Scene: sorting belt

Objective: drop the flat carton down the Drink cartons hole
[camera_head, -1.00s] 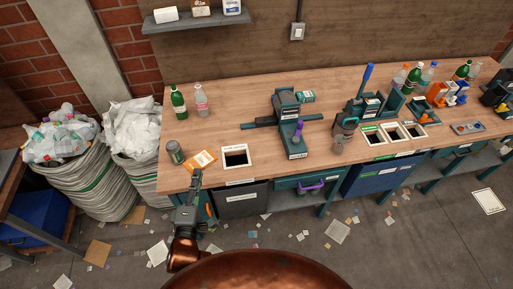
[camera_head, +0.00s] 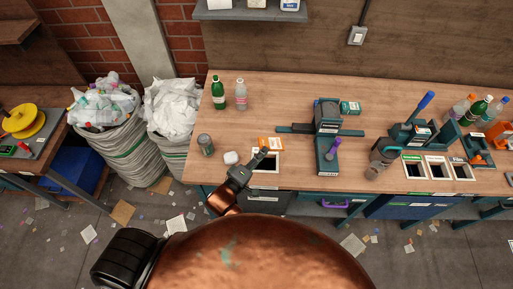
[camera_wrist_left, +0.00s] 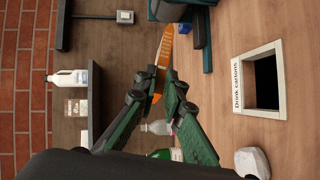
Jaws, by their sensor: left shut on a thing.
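The flat carton, orange and white (camera_head: 271,143), is between the fingers of my left gripper (camera_head: 261,155). My left gripper is shut on it and holds it at the near edge of the workbench, by the Drink cartons hole (camera_head: 265,166). The hole is a dark square in a white frame, partly covered by the gripper and carton in the head view. In the left wrist view the carton shows edge-on as a thin orange strip (camera_wrist_left: 162,62), and the labelled hole (camera_wrist_left: 266,82) is to its right, clear of it. My right gripper is not in view.
A white lump (camera_head: 231,157) and a grey can (camera_head: 205,144) stand left of the hole. Green (camera_head: 218,95) and clear (camera_head: 241,96) bottles stand farther back. A dark teal device (camera_head: 327,125) with a purple handle stands to the right. More holes (camera_head: 437,168) lie farther right.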

